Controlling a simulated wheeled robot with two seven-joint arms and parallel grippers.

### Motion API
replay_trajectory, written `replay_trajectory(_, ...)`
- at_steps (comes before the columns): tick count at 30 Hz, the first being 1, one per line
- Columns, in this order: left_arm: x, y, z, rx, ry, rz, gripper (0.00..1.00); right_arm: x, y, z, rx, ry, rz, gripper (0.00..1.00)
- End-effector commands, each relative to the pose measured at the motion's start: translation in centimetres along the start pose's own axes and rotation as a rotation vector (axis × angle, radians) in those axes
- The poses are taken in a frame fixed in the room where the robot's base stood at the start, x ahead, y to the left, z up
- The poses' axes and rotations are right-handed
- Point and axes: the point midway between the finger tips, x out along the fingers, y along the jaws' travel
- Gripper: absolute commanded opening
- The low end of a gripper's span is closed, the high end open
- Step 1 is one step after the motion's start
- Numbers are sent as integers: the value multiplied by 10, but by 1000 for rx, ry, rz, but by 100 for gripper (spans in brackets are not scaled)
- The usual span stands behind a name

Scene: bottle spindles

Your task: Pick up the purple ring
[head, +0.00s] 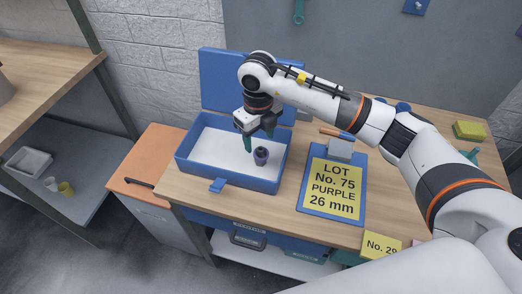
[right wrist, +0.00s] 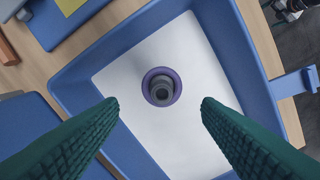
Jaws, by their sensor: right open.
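The purple ring (right wrist: 148,88) is around a dark grey upright post (right wrist: 161,89) on the white floor of the blue box (right wrist: 250,45). In the head view the ring and post show as a small dark purple shape (head: 261,157) in the box (head: 233,182). My right gripper (head: 259,139) is above the box, pointing down. Its green fingers are wide apart and empty, and in the right wrist view the ring shows between and beyond the fingertips (right wrist: 159,104). I cannot tell how far down the post the ring sits. My left gripper is out of view.
The box's blue lid (head: 222,80) stands open behind it. A blue board with a yellow card (head: 331,188) reading "LOT No. 75 PURPLE 26 mm" lies to the right. A yellow sponge-like block (head: 469,130) is at the far right. Bare wood (head: 292,206) lies in front.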

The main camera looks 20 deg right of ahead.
Motion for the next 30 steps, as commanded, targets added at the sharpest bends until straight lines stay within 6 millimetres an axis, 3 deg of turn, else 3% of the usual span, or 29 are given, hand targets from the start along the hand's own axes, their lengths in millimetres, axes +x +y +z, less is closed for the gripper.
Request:
replay_trajectory(3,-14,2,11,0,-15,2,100,16,-2,2,1,-6,-2,59)
replay_trajectory(7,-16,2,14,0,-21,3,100,34,-2,2,1,-3,-1,59)
replay_trajectory(16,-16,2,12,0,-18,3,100,41,-1,1,0,0,0,59)
replay_trajectory(24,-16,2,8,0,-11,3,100,40,-1,1,0,0,0,14)
replay_trajectory(30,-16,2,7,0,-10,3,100,40,-1,1,0,0,0,8)
